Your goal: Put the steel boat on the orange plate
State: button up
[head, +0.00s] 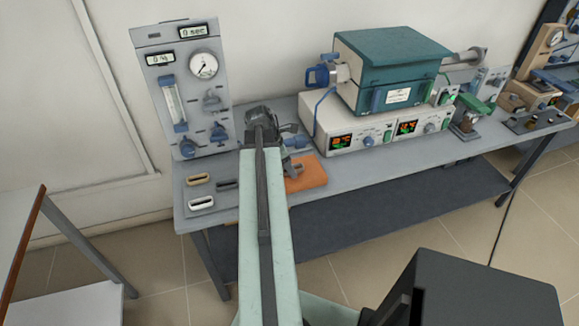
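The orange plate (311,174) lies on the grey bench, just right of the end of my arm, which covers its left part. My gripper (291,170) is at the plate's left edge, small and partly hidden by my arm. I cannot tell whether its fingers are open or shut, or whether anything is between them. A dark grey, narrow boat-like piece (227,185) lies left of my arm and may be the steel boat. Beside it are a tan boat (200,179) and a white boat (202,203).
A grey gas panel (185,95) with a dial stands behind the boats. A teal furnace (392,65) sits on white control units (365,125) behind and right of the plate. Bench (400,163) surface right of the plate is clear. A white table (40,240) stands left.

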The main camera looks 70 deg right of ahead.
jog(key=p+v, duration=1.1)
jog(key=v, duration=0.1)
jog(key=shift+r, duration=0.2)
jog(key=w+a+f+m+t, duration=0.2)
jog(key=w+a+m+t, duration=0.15)
jog(key=w+a, duration=2)
jog(key=w+a+m+y, duration=0.1)
jog(key=w+a+m, duration=0.1)
jog(key=a, duration=1.3)
jog(key=w+a+m+y, duration=0.1)
jog(key=w+a, duration=0.3)
jog(key=a, duration=1.1)
jog(key=shift+m+y, duration=0.4)
jog(key=shift+m, duration=0.35)
